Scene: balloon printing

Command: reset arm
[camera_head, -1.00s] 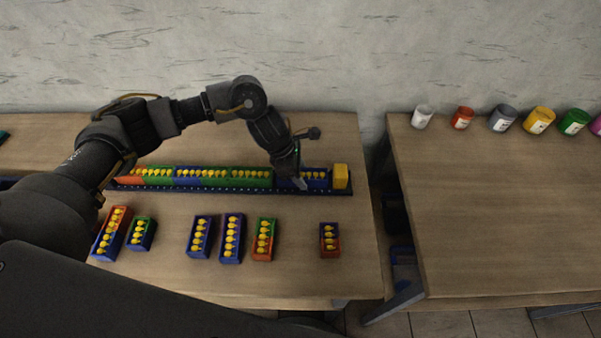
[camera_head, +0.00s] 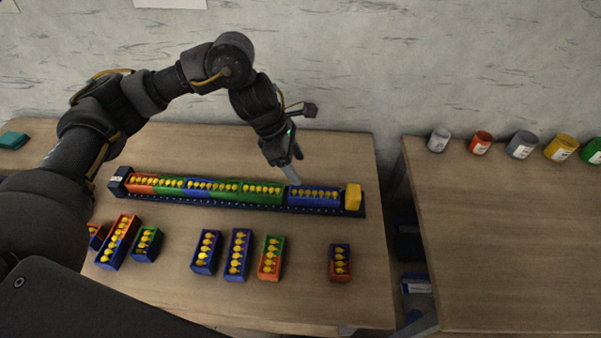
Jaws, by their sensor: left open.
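My left arm comes in from the left and arches over the table (camera_head: 300,235). Its gripper (camera_head: 293,176) points down, open, just above the right part of a long dark rail (camera_head: 230,204). The rail holds a row of orange, green and blue blocks with yellow balloon-shaped pieces. A long blue block (camera_head: 315,196) sits near the gripper, beside a yellow end block (camera_head: 353,197). Nothing shows held in the gripper. My right gripper is not in view.
Several loose blocks lie in front of the rail, including a blue one (camera_head: 237,255) and a small blue-orange one (camera_head: 340,263). A second table (camera_head: 510,240) stands right, across a gap, with a row of paint jars (camera_head: 521,145). A wall closes off the back.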

